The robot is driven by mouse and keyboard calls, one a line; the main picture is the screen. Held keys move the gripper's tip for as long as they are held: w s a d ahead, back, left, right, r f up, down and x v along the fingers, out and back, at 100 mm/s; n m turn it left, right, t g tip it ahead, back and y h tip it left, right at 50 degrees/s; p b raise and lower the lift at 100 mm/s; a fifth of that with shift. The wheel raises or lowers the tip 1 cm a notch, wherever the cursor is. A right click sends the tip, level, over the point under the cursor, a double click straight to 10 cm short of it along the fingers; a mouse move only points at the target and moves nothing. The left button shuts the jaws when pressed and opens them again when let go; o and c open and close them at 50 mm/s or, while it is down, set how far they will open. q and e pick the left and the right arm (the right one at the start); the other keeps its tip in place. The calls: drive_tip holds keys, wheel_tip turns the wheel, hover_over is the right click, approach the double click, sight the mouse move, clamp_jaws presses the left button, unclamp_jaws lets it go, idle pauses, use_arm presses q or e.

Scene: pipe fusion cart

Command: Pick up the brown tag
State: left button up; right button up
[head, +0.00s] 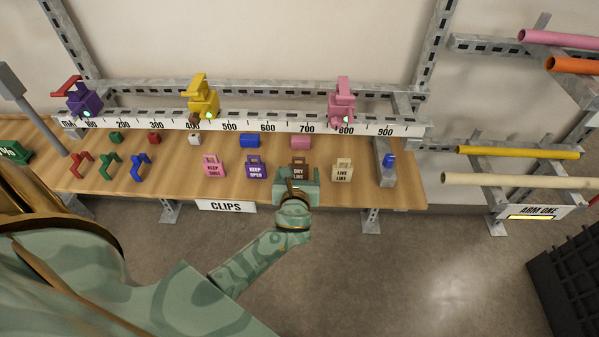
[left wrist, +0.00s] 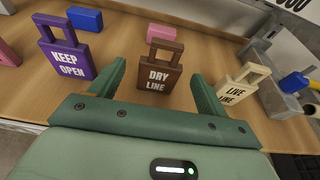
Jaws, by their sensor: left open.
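In the left wrist view the brown tag (left wrist: 160,76) is between and just beyond the two fingertips, apart from both. My left gripper (head: 297,178) is open at the shelf's front edge, right in front of the tag, and hides its lower part in the head view. The open fingers of the left gripper (left wrist: 158,78) show on both sides in the wrist view. My right gripper is not in view.
A purple "KEEP OPEN" tag (head: 256,168) stands to the left and a cream "LIVE LINE" tag (head: 342,170) to the right. A pink block (head: 300,142) lies behind. The bare wooden shelf (head: 320,150) has free gaps between tags.

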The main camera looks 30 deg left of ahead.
sight(298, 168)
use_arm(q)
drive_tip(key=b+x, duration=0.2)
drive_tip(key=x, duration=0.2)
drive_tip(key=shift+w+a+f, duration=0.1)
drive_tip(key=shift+w+a, duration=0.05)
drive_tip(key=shift+w, duration=0.25)
drive_tip(key=shift+w+a, duration=0.25)
drive_tip(key=shift+w, duration=0.05)
drive_tip(key=shift+c, duration=0.6)
drive_tip(key=c, duration=0.9)
